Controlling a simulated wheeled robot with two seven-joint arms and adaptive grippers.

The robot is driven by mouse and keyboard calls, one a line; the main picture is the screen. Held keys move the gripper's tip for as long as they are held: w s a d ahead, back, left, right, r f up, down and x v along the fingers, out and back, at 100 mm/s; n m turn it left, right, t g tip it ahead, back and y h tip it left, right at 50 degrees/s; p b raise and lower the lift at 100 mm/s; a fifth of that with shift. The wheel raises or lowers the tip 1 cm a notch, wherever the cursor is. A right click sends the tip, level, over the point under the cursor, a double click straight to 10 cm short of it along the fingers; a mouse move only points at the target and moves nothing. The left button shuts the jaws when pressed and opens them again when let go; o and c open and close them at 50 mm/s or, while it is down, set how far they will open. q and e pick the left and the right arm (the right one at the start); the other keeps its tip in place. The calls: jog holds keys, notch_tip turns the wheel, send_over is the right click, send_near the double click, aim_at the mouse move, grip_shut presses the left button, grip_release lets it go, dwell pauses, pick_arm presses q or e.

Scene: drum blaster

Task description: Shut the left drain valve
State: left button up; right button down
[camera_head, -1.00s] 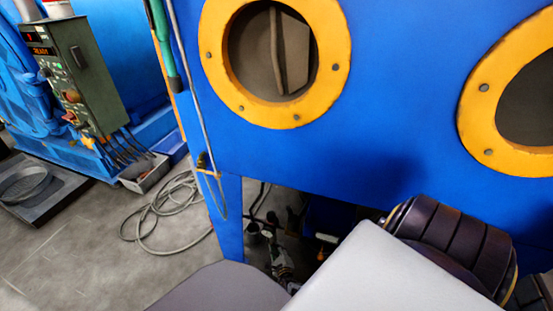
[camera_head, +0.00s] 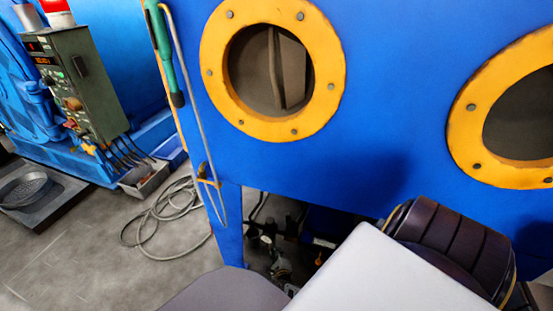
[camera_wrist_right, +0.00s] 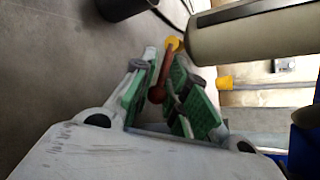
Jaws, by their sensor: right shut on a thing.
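In the right wrist view, a dark red valve lever (camera_wrist_right: 164,76) with a round red knob at its near end runs between the green-padded fingers of my right gripper (camera_wrist_right: 163,62). Its far end meets a yellow fitting (camera_wrist_right: 174,44). The gripper is shut on this lever. In the head view, the right gripper (camera_head: 281,268) shows small and dark under the blue cabinet, partly hidden by my own arm. The lever cannot be made out there. My left gripper is not in view.
The blue cabinet (camera_head: 300,165) with yellow-ringed ports hangs over the work spot, with a blue leg (camera_head: 228,225) at its left. A coiled grey hose (camera_head: 160,222) lies on the floor. A pale cylinder (camera_wrist_right: 255,35) is close right of the fingers in the wrist view.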

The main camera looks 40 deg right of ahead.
jog(key=shift+r, duration=0.15)
dwell(0.3)
jog(key=c, duration=1.6)
grip_release()
jog(key=shift+v, duration=3.8)
